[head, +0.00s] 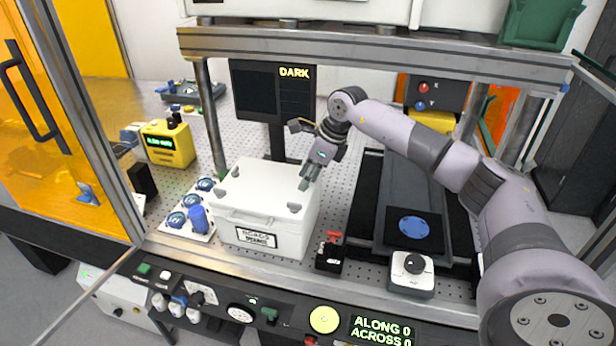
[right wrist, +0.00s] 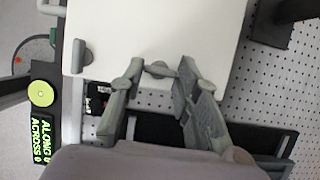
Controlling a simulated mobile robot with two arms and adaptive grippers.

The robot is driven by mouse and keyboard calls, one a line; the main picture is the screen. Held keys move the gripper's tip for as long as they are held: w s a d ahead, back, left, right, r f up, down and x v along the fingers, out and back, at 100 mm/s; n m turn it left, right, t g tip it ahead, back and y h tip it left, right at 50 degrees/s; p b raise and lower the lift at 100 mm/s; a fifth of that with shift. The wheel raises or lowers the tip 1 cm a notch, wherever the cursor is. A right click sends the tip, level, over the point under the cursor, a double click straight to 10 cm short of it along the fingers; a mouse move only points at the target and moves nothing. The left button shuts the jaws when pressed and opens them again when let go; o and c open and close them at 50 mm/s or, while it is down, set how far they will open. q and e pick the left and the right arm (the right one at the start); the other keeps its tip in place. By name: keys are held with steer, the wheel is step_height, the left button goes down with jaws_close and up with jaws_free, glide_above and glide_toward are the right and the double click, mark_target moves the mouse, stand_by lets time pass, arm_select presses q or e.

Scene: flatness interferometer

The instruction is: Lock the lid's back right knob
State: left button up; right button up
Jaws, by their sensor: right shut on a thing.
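The white box (head: 262,237) has a white lid (head: 268,187) with grey knobs near its corners. The back left knob (head: 235,171), front left knob (head: 222,199) and front right knob (head: 294,207) show in the head view. My right gripper (head: 307,180) reaches down at the lid's back right corner and covers the knob there. In the right wrist view, the back right knob (right wrist: 158,69) sits between the fingertips of my right gripper (right wrist: 157,76), which is shut on it. The front right knob (right wrist: 82,55) stands clear in that view. My left gripper is not in view.
A dark monitor (head: 273,92) reading DARK stands behind the box. A tray of blue-topped pieces (head: 190,227) is left of the box. A black block with a red top (head: 329,254) is close to its front right. A metal beam (head: 380,45) runs overhead.

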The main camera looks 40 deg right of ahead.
steer(key=m+t+h+b, duration=0.1)
steer(key=m+b, duration=0.1)
steer(key=m, duration=0.2)
steer(key=shift+a, duration=0.15)
steer(key=m+b, duration=0.1)
steer(key=m+h, duration=0.1)
steer(key=m, duration=0.1)
steer(key=m+h+b, duration=0.1)
steer(key=shift+a+m+b, duration=0.25)
steer(key=shift+m+b, duration=0.05)
steer(key=m+h+b, duration=0.1)
steer(key=m, duration=0.1)
steer(key=m+b, duration=0.1)
steer(key=m, duration=0.1)
steer(key=shift+a+m+h, duration=0.15)
steer(key=shift+m+h, duration=0.15)
steer(key=shift+h, duration=0.1)
steer(key=shift+w+a+r+m+g+h+b, duration=0.1)
steer(key=shift+m+g+h+b, duration=0.25)
steer(key=shift+m, duration=0.6)
steer(key=shift+r+m+g+h+b, duration=0.1)
steer(key=shift+m+g+h+b, duration=0.2)
steer(key=shift+m, duration=0.65)
steer(key=o, duration=1.2)
steer(key=shift+f, duration=0.1)
steer(key=shift+c, duration=0.2)
